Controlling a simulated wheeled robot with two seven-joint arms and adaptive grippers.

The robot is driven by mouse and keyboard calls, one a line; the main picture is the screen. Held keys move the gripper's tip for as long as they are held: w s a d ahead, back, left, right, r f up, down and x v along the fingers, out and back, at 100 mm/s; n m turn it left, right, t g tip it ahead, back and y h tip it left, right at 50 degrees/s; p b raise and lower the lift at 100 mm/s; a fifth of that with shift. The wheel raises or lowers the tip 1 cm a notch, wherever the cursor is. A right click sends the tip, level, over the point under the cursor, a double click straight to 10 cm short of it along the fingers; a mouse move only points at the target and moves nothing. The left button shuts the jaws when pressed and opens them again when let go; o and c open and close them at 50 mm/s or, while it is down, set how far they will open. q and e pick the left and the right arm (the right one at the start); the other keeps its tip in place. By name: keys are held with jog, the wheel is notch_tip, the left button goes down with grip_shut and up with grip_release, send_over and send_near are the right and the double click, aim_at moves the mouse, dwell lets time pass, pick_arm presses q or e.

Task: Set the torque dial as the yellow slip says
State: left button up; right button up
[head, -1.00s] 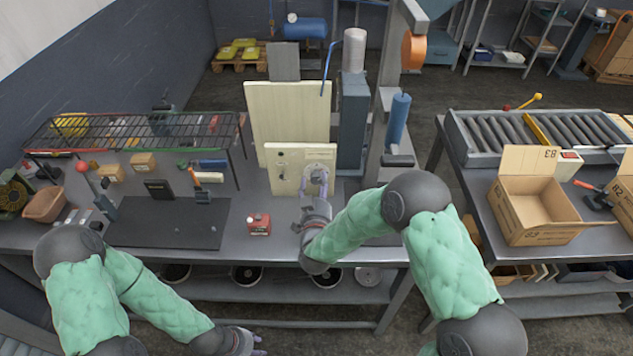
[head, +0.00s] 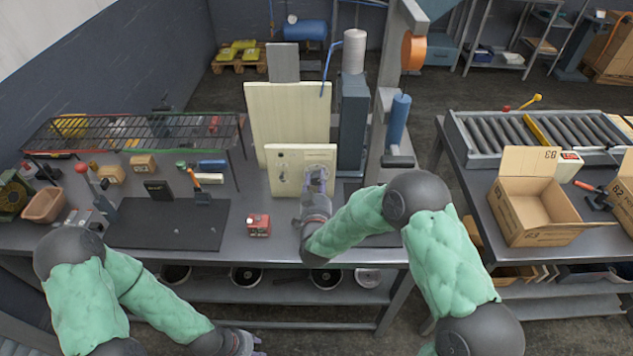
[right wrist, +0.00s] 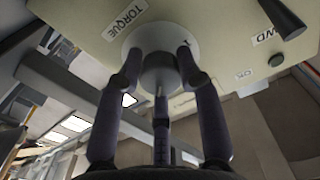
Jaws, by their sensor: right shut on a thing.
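The cream control panel (head: 285,170) stands upright on the bench. In the right wrist view the panel (right wrist: 225,30) carries a TORQUE label (right wrist: 125,18) beside a round pale dial plate (right wrist: 195,50) with a grey knob (right wrist: 160,72). My right gripper (head: 316,180) is at the panel's right part; in its wrist view the gripper (right wrist: 160,75) has its fingers on both sides of the knob, shut on it. The gripper hides the dial in the head view. My left gripper (head: 252,343) hangs low at the bottom, its fingers small. I cannot make out the yellow slip.
A dark knob (right wrist: 288,20) and a second label, partly cut off, are on the same panel. A small red box (head: 258,225) and a dark mat (head: 165,222) lie on the bench left of the right arm. A wire rack (head: 140,132) stands behind the mat.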

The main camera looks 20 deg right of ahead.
jog(key=shift+f+n, duration=0.1)
jog(key=shift+n, duration=0.2)
jog(key=n, duration=0.3)
jog(key=shift+s+n, duration=0.1)
jog(key=shift+n, duration=0.3)
jog(key=n, duration=0.4)
jog(key=shift+f+n, duration=0.1)
jog(key=shift+n, duration=0.2)
jog(key=n, duration=0.4)
jog(key=n+p, duration=0.1)
jog(key=n, duration=0.3)
jog(key=shift+n, duration=0.5)
